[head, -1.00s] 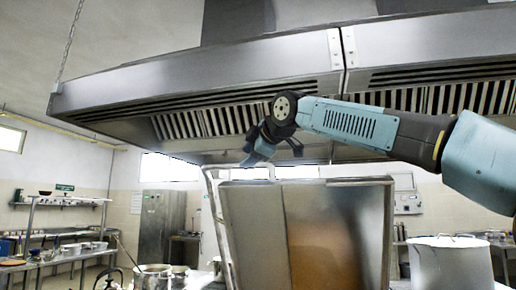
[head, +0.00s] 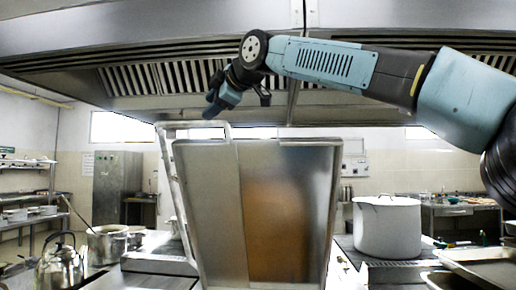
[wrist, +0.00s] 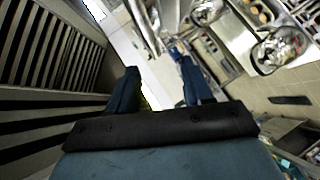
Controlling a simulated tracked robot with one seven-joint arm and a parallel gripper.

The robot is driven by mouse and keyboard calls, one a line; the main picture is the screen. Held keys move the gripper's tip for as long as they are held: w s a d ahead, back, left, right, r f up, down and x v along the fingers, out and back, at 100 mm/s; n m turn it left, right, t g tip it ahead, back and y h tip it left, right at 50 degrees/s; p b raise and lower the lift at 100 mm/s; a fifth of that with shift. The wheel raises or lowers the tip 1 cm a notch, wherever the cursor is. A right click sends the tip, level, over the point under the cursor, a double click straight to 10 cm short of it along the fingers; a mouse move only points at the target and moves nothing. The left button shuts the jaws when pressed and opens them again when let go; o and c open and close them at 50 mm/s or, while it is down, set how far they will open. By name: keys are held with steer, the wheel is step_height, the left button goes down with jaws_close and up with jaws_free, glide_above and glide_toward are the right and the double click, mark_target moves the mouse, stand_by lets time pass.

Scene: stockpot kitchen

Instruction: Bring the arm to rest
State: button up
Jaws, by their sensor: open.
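My arm reaches in from the right in the head view, bent at a blue joint, with its forearm running left under the extractor hood. My gripper (head: 238,102) is at its left end, pointing down, open and empty. It hangs in the air above the upper left corner of the upright steel panel (head: 210,215). In the wrist view my gripper (wrist: 160,88) shows its two blue fingers apart with nothing between them.
The steel hood (head: 60,70) spans the top, close above my arm. A large lidded pot (head: 387,230) stands right of the panel. A kettle (head: 60,268) and an open pot (head: 107,245) stand at the left. Trays (head: 480,262) lie at the lower right.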

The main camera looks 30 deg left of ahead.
steer(key=w+d+f+m+t+h, duration=0.3)
steer(key=d+f+m+h, duration=0.3)
steer(key=d+f, duration=0.75)
steer(key=w+d+f+m+h, duration=0.1)
steer(key=d+f+m+h, duration=0.35)
steer(key=d, duration=0.85)
steer(key=w+d+f+m+h, duration=0.2)
steer(key=d+f+m, duration=0.45)
steer(key=d, duration=0.65)
steer(key=s+d+f+m, duration=0.3)
steer(key=s+d+f, duration=0.2)
steer(key=d, duration=0.3)
steer(key=s+d+f+m+g, duration=0.1)
steer(key=s+d+f+m, duration=0.3)
steer(key=d+f, duration=0.4)
steer(key=s+d+f+m+g+h, duration=0.1)
steer(key=s+d+f+m, duration=0.3)
steer(key=s+d+f, duration=0.3)
steer(key=d, duration=0.3)
steer(key=shift+d, duration=0.25)
